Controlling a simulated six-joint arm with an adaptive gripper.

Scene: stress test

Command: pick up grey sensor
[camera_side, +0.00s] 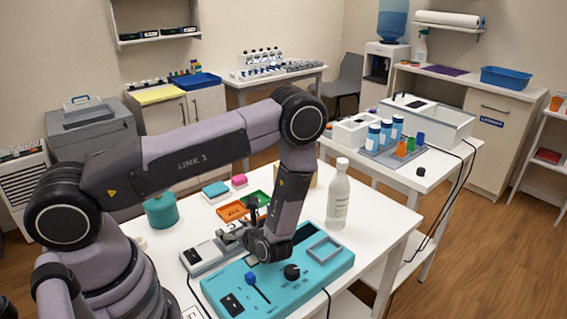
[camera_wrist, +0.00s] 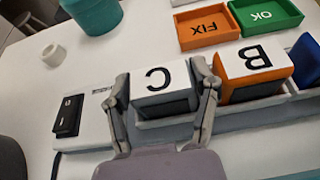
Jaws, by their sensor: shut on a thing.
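The grey sensor (camera_wrist: 160,86) is a grey block with a white top marked C in the wrist view. My gripper (camera_wrist: 163,92) is shut on it, with one finger against each side. The block is at a light grey rack (camera_wrist: 150,134); I cannot tell whether it is seated or slightly raised. Next to it on the right stands an orange block (camera_wrist: 252,66) with a white top marked B, and a blue block (camera_wrist: 305,60) shows at the right edge. In the side view my gripper (camera_side: 240,237) is low over the white table, and the grey block is not clearly visible.
Orange FIX tray (camera_wrist: 207,27) and green OK tray (camera_wrist: 266,14) lie behind the rack. A box with a black switch (camera_wrist: 69,116) is on the left. A teal control panel (camera_side: 225,289) with a knob, a clear bottle (camera_side: 338,200) and a teal jar (camera_side: 160,211) surround the gripper.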

